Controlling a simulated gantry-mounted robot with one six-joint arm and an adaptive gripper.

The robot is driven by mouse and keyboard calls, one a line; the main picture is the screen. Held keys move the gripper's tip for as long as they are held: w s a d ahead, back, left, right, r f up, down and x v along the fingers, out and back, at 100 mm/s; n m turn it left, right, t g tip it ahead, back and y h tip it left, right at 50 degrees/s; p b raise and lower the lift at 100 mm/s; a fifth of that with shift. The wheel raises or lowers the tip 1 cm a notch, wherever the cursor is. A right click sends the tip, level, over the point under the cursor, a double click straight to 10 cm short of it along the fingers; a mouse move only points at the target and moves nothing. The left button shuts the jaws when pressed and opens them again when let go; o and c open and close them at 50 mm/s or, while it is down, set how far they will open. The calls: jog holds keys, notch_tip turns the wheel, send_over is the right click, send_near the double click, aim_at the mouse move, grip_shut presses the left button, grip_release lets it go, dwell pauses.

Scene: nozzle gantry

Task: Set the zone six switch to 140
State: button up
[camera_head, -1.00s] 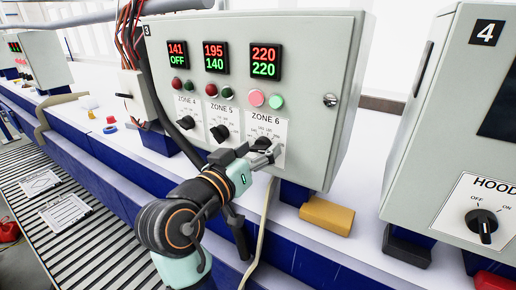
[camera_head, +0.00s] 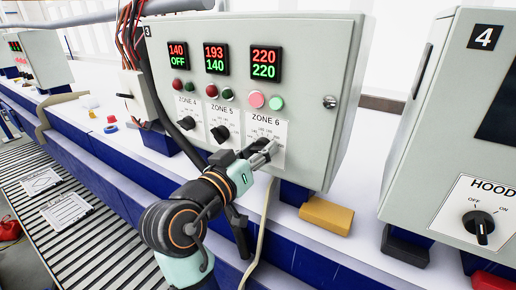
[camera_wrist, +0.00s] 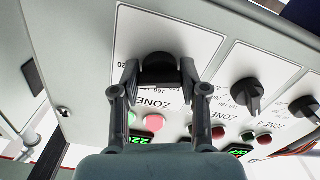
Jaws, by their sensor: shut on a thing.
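The zone six switch (camera_wrist: 158,68) is a black rotary knob on a white label plate. In the wrist view it sits between the fingers of my gripper (camera_wrist: 159,75), which is shut on it. In the head view my gripper (camera_head: 262,156) reaches the zone six plate (camera_head: 272,132) from the lower left and hides most of the knob, so its pointer cannot be read. The zone six display (camera_head: 264,62) shows red 220 over green 220. The pink lamp (camera_head: 256,99) and green lamp (camera_head: 276,103) sit below it.
The zone five knob (camera_head: 220,133) and zone four knob (camera_head: 187,123) are close on the left. Their displays read 193 over 140 and 140 over OFF. A yellow block (camera_head: 327,215) lies below the panel. The hood cabinet (camera_head: 420,150) stands to the right.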

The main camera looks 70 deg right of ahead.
jog(key=n+p, duration=0.4)
jog(key=shift+r, duration=0.3)
jog(key=n+p, duration=0.3)
jog(key=p, duration=0.2)
jog(key=shift+r+n, duration=0.1)
jog(key=shift+n, duration=0.2)
jog(key=n+p, duration=0.3)
jog(key=p, duration=0.1)
jog(key=shift+n+p, duration=0.3)
jog(key=shift+p, duration=0.05)
jog(key=n+p, duration=0.2)
jog(key=shift+n+p, duration=0.4)
jog(key=n, duration=0.3)
jog(key=n+p, duration=0.1)
jog(key=shift+f, duration=0.25)
jog(key=shift+n, duration=2.5)
jog(key=o, duration=1.1)
